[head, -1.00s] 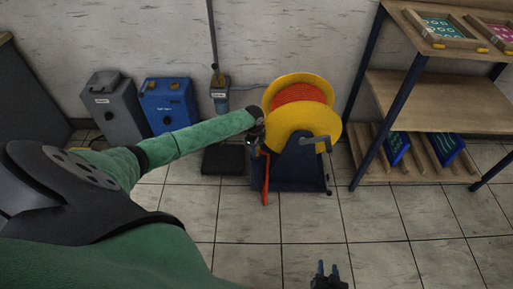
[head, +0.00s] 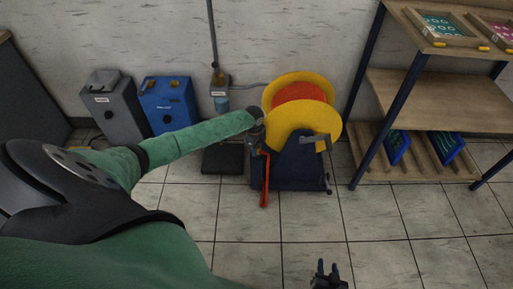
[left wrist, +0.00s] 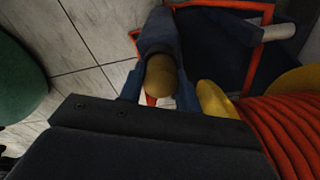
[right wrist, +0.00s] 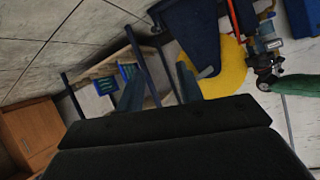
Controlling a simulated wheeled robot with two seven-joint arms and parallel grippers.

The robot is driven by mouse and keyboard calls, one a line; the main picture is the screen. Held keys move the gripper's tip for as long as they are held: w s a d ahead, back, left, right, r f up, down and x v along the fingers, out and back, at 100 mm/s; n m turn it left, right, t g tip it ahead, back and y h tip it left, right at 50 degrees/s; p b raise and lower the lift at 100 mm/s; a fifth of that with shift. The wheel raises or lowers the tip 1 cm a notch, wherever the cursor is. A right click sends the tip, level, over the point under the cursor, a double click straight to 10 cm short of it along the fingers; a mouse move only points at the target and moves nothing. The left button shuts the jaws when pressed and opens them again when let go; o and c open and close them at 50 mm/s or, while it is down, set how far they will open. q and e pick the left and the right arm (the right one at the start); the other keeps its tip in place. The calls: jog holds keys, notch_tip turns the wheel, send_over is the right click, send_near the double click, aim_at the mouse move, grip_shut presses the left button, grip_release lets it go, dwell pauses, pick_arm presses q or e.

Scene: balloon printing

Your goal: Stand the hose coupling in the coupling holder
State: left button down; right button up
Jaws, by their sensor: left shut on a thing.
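My left gripper (head: 261,128) is at the left side of the hose reel (head: 303,125) and small in the head view. In the left wrist view its two blue fingers (left wrist: 158,92) are shut on the hose coupling (left wrist: 162,77), whose rounded brass end faces the camera. A dark blue-grey cylinder (left wrist: 158,32) lies just beyond the brass end; I cannot tell whether it is the coupling's body or the coupling holder, nor whether the coupling is seated. My right gripper (head: 327,270) is open and empty over the floor, also seen in the right wrist view (right wrist: 158,92).
The reel has yellow flanges, a dark blue stand (head: 293,168) and a grey crank. Orange hose (left wrist: 285,125) is close to the right of my left fingers. Grey (head: 113,103) and blue (head: 168,105) canisters stand at left, a wooden shelf (head: 425,95) at right. Front floor is clear.

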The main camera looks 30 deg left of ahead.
pick_arm(q)
jog(key=c, duration=0.9)
grip_release()
jog(key=r, duration=0.7)
jog(key=shift+a+r+p, duration=0.35)
jog(key=shift+r+p, duration=0.05)
pick_arm(e)
jog(key=s+d+f+g, duration=0.1)
jog(key=s+f+g, duration=0.3)
jog(key=s+f, duration=0.4)
jog(key=shift+f+h, duration=0.3)
jog(key=shift+f, duration=0.4)
pick_arm(q)
jog(key=shift+d, duration=0.1)
